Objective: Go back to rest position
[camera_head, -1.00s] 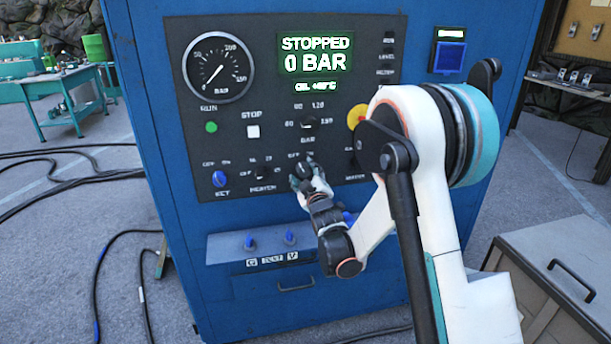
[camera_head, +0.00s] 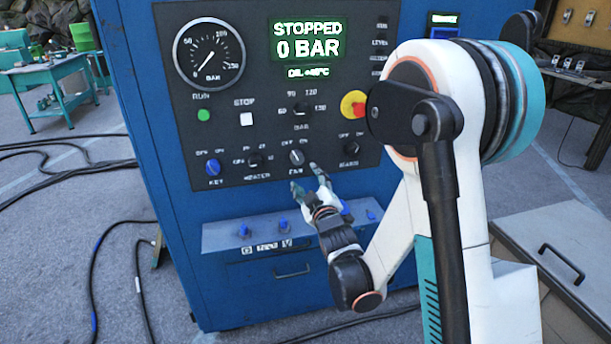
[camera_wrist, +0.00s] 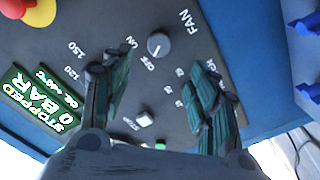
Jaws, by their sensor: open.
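My gripper (camera_head: 306,178) is open and empty, just in front of and below the fan knob (camera_head: 296,157), with a gap between them. In the wrist view, my gripper (camera_wrist: 158,82) has its two teal-padded fingers spread apart. The grey fan knob (camera_wrist: 159,44) shows beyond them, and its pale mark appears to face the OFF label. My white, black and teal arm reaches in from the right of the head view, with its elbow bent.
The blue machine's panel has a gauge (camera_head: 209,53), a display (camera_head: 311,39) reading STOPPED 0 BAR, and a red and yellow button (camera_head: 353,103). A ledge (camera_head: 262,235) with blue valves juts out below. A grey box (camera_head: 557,240) stands at right. Dark cables (camera_head: 92,270) lie on the floor at left.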

